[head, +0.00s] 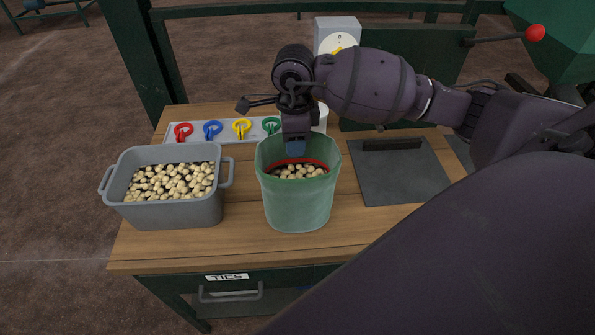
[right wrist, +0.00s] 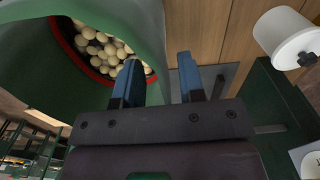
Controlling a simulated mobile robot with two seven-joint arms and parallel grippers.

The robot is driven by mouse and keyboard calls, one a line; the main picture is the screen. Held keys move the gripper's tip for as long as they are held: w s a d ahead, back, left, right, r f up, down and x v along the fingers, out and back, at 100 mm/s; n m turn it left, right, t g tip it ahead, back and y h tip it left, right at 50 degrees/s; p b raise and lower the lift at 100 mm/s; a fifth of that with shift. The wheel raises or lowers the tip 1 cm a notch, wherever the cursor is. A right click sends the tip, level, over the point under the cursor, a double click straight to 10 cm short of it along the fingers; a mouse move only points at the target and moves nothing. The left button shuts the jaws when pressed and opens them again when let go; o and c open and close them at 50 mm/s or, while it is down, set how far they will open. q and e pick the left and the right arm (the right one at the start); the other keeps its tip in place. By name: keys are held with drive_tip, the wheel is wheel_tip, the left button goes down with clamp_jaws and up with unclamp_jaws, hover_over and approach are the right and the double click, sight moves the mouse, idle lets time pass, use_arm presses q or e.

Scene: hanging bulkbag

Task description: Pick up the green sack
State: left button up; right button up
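The green sack (head: 298,206) stands upright and open on the wooden table, with a red line inside and pale round potatoes or similar produce in it. My right gripper (head: 294,148) reaches down at the sack's back rim. In the right wrist view, the blue fingers of my right gripper (right wrist: 158,74) are spread apart. One finger lies over the inside of the green sack (right wrist: 150,30), the other outside it, with the sack's wall between them. I cannot tell whether either finger touches the cloth. My left gripper is not in view.
A grey tub (head: 170,208) of similar produce stands left of the sack. Behind are colored ties (head: 213,130) on a strip and a dial scale (head: 338,35). A white roll (right wrist: 288,38) stands close by the gripper. A dark flat plate (head: 400,180) lies right.

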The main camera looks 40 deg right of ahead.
clamp_jaws()
drive_tip(key=shift+r, duration=0.1)
idle(1.2)
